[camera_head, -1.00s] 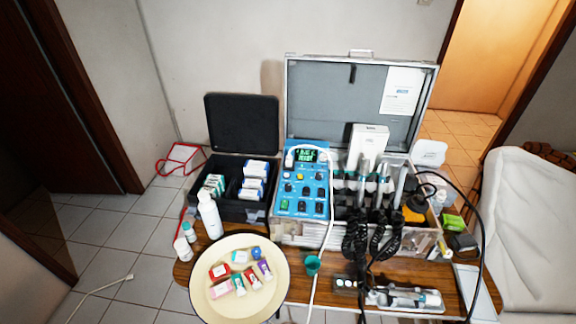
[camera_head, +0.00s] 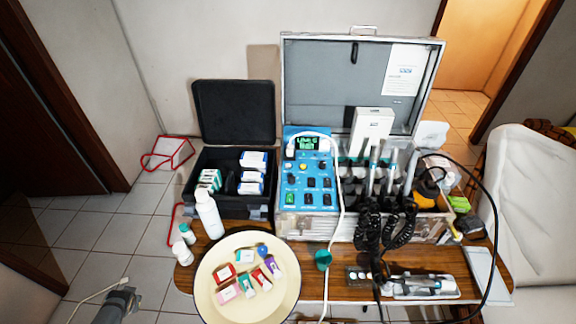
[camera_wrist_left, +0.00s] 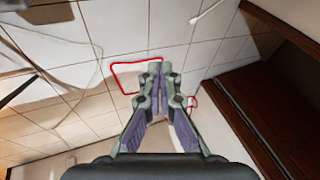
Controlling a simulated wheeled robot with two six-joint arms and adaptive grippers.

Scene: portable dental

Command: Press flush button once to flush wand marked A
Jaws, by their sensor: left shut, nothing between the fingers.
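The blue control panel (camera_head: 308,182) stands in the open metal case (camera_head: 361,85). It has a lit green display (camera_head: 307,143), a yellow button (camera_head: 303,167), a green switch (camera_head: 290,198) and several dark switches. Their labels are too small to read, so I cannot tell which is the flush button. Several wands (camera_head: 391,170) stand in the holder right of the panel; no A mark is legible. My left gripper (camera_wrist_left: 159,70) is shut and empty, pointing over the tiled floor. The left arm (camera_head: 118,303) shows at the lower left of the head view, well away from the panel.
A round cream tray (camera_head: 207,290) with small boxes sits at the table's front. A white bottle (camera_head: 209,214) and a black open box (camera_head: 228,208) stand left of the panel. A white hose (camera_head: 340,215) hangs beside the panel, and black coiled cords (camera_head: 368,228) hang before the wands.

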